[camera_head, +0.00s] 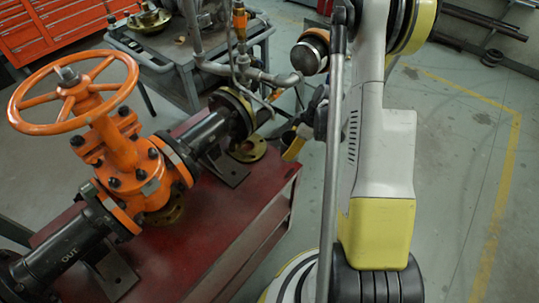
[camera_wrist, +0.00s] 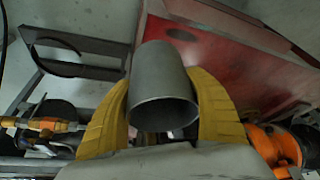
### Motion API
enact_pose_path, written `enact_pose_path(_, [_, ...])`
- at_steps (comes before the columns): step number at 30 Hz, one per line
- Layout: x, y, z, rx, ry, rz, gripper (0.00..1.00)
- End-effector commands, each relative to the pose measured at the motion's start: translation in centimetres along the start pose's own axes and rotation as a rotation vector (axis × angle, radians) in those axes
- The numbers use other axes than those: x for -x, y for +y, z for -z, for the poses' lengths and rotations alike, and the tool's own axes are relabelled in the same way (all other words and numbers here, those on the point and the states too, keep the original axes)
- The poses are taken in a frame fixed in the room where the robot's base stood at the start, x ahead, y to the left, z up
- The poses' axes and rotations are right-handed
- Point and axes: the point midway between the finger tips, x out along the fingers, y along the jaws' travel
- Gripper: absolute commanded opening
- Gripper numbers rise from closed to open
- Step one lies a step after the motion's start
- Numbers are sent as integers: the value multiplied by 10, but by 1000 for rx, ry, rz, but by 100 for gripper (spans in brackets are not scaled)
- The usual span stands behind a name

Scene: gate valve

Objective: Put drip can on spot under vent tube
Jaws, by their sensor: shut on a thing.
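The drip can looks like a plain grey metal cylinder (camera_wrist: 160,82) in the wrist view, with an open end facing the camera. My gripper (camera_wrist: 163,90) has its yellow fingers shut on the can's two sides. In the head view my gripper (camera_head: 297,140) is beside the far right end of the red bench, partly behind my arm; I cannot make out the can there. A thin bent tube (camera_head: 262,98), perhaps the vent tube, hangs near the pipe's far end. A yellowish ring (camera_head: 248,151) lies below it on the bench; I cannot tell whether it is the spot.
The orange gate valve (camera_head: 125,150) and its black pipe stand on the red bench (camera_head: 225,222). A grey cart (camera_head: 185,75) stands behind, with a red tool cabinet (camera_head: 50,30) at the back left. Open floor with a yellow line (camera_head: 500,180) lies to the right.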

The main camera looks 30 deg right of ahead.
Motion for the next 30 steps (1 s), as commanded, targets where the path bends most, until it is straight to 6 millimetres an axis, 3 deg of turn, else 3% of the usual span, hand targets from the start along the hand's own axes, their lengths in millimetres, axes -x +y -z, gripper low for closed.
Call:
enact_pose_path(3, [-19,-1,14,2,0,1,29])
enact_pose_path(11, [-35,-1,28,0,-1,0,29])
enact_pose_path(17, [-65,-2,45,1,-1,-1,29])
enact_pose_path(24, [-66,-2,48,-2,0,-2,29])
enact_pose_path(25, [-66,-2,48,-2,0,-2,71])
enact_pose_path(26, [-66,-2,48,-2,0,-2,80])
enact_pose_path(27, [-66,-2,48,-2,0,-1,84])
enact_pose_path(30, [-66,-2,48,-2,0,-1,84])
